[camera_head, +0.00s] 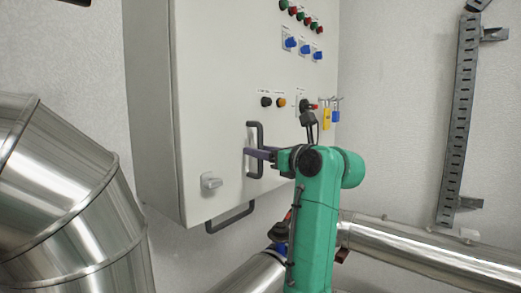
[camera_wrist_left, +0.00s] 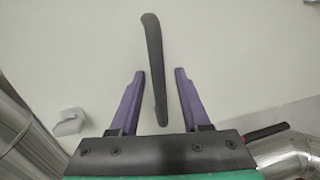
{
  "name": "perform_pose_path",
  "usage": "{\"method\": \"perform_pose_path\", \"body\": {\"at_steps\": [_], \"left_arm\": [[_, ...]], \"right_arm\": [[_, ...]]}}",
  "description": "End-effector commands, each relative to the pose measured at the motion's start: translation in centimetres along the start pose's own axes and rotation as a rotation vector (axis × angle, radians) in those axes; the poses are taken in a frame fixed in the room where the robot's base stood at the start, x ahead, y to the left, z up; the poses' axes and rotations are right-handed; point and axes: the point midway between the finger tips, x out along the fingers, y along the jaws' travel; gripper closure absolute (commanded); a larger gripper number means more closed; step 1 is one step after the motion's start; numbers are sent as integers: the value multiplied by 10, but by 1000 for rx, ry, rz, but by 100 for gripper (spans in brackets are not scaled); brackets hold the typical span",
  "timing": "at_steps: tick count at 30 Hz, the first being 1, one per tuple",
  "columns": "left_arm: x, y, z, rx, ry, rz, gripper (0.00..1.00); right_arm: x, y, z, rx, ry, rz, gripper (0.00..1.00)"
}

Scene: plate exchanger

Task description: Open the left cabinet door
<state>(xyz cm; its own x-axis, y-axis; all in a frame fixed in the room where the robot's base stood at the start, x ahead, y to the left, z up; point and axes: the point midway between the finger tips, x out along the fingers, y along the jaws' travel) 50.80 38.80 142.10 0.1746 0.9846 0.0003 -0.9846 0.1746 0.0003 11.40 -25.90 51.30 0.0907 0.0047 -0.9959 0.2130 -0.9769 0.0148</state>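A pale grey-white cabinet with a flat front door (camera_head: 215,100) hangs on the wall. A dark vertical bar handle (camera_head: 260,135) stands out from the door's lower part. My left gripper (camera_head: 258,153) is at the handle, at about its mid height. In the left wrist view its two purple fingers (camera_wrist_left: 157,85) are spread, and the dark handle (camera_wrist_left: 153,60) runs between them. There are visible gaps to both fingers, the left one narrower. The door looks closed. My right gripper is not in view.
A small pale latch (camera_head: 211,182) sits low on the door, and a dark curved bar (camera_head: 230,218) lies below its bottom edge. Large metal pipes (camera_head: 65,190) stand at left and run along the lower right. Switches and buttons (camera_head: 303,45) are higher on the panel.

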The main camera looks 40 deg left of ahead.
Motion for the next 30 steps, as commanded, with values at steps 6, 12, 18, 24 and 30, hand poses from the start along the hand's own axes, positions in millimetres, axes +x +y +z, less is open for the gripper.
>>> {"method": "perform_pose_path", "body": {"at_steps": [6, 12, 18, 24, 30], "left_arm": [[0, 0, 0, 0, 0, 0, 100], [0, 0, 0, 0, 0, 0, 100], [0, 0, 0, 0, 0, 0, 100], [0, 0, 0, 0, -1, 0, 100], [0, 0, 1, 0, -1, 0, 100]], "right_arm": [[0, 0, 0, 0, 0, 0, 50], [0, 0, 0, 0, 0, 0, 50], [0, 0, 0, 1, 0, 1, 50], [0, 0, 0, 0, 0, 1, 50], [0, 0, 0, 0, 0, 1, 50]]}}
